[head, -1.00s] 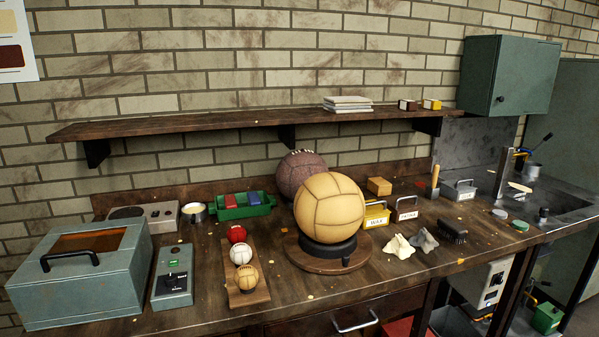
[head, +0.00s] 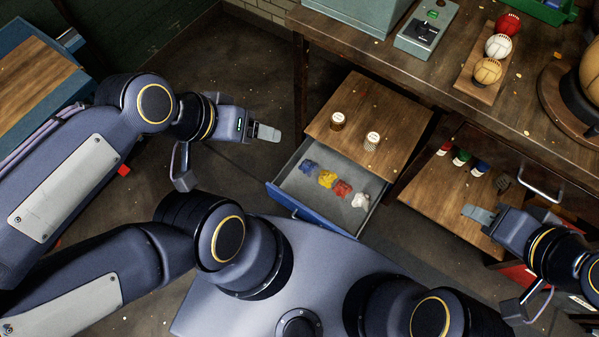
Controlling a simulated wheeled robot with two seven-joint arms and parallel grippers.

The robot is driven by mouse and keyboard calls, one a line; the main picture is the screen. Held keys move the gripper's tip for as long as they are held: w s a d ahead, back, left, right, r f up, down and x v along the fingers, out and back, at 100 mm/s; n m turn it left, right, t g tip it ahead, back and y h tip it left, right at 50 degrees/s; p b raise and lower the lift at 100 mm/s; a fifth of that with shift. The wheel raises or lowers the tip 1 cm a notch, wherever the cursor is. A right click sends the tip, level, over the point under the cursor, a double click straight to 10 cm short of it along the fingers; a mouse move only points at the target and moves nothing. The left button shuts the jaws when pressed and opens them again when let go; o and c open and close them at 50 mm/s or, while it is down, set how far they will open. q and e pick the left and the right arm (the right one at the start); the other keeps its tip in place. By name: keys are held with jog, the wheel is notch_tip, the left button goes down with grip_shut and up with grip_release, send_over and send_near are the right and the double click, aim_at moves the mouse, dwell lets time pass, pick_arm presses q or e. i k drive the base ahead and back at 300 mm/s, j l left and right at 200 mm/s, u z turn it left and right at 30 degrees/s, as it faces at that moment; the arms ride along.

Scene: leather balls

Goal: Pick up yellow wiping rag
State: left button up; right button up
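The yellow wiping rag (head: 327,178) lies crumpled in an open drawer (head: 300,205), between a blue rag (head: 309,167) and a red rag (head: 342,188). A white rag (head: 361,200) lies at the right end of this row. My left gripper (head: 269,132) is above the floor, up and left of the drawer, apart from the rags. My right gripper (head: 478,214) is to the right of the drawer, over a lower wooden surface. Both look empty. Each shows its fingers as one overlapping plate, so their opening is unclear.
Two small jars (head: 338,120) and (head: 372,140) stand on the wooden cabinet top (head: 385,105) behind the drawer. Several small bottles (head: 461,157) stand on a lower wooden surface at right. The workbench (head: 400,70) with a ball rack (head: 480,88) is above. Open floor lies left of the drawer.

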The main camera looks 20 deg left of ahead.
aim_at(327, 177)
jog(key=u, duration=0.35)
jog(key=j, duration=0.45)
jog(key=i+j+u, duration=0.1)
jog(key=j, duration=0.3)
jog(key=i+j, duration=0.15)
jog(key=j, duration=0.2)
jog(key=i+j+u, duration=0.1)
jog(key=j, duration=0.25)
jog(key=i, duration=0.1)
